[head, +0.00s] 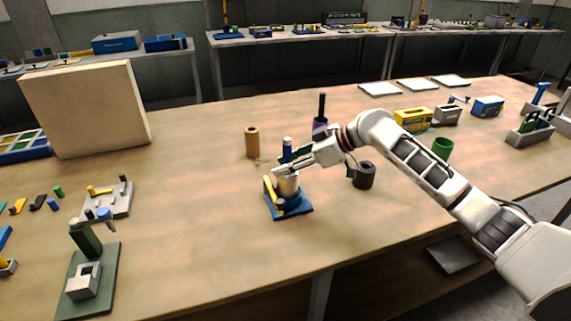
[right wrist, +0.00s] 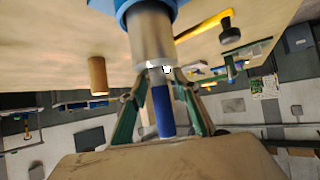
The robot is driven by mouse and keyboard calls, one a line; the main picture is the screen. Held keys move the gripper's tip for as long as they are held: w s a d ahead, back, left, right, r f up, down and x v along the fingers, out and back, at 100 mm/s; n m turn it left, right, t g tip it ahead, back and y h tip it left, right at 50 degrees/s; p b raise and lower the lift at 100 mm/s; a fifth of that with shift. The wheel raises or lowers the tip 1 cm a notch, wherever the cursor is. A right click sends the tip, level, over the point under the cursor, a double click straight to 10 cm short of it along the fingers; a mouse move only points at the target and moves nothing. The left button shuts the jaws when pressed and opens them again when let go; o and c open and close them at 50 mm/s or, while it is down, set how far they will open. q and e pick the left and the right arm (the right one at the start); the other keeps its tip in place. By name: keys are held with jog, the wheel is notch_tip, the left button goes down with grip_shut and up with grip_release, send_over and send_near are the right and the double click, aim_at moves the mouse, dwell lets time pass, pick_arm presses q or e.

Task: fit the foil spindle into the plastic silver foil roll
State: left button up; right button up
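The plastic silver foil roll (head: 289,185) is a short grey-silver cylinder standing upright on a blue base (head: 297,209). It also shows large at the top of the right wrist view (right wrist: 152,40). The foil spindle (head: 287,146), with a dark blue handle, stands upright over the roll; the handle shows in the right wrist view (right wrist: 164,112). My right gripper (head: 287,168) is at the roll's top, its fingertips (right wrist: 162,74) closed around the spindle's lower part. The fingers hide where spindle and roll meet, so I cannot tell how deep it sits. My left gripper is not in view.
A yellow lever (head: 269,189) rises beside the roll on the base. An orange-brown cylinder (head: 252,142) stands behind, and a dark roll (head: 364,175) stands right, under my arm. A purple-and-black piece (head: 321,122) is close behind the wrist. The table's front middle is clear.

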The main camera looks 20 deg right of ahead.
jog(key=v, duration=1.2)
jog(key=shift+r, duration=0.15)
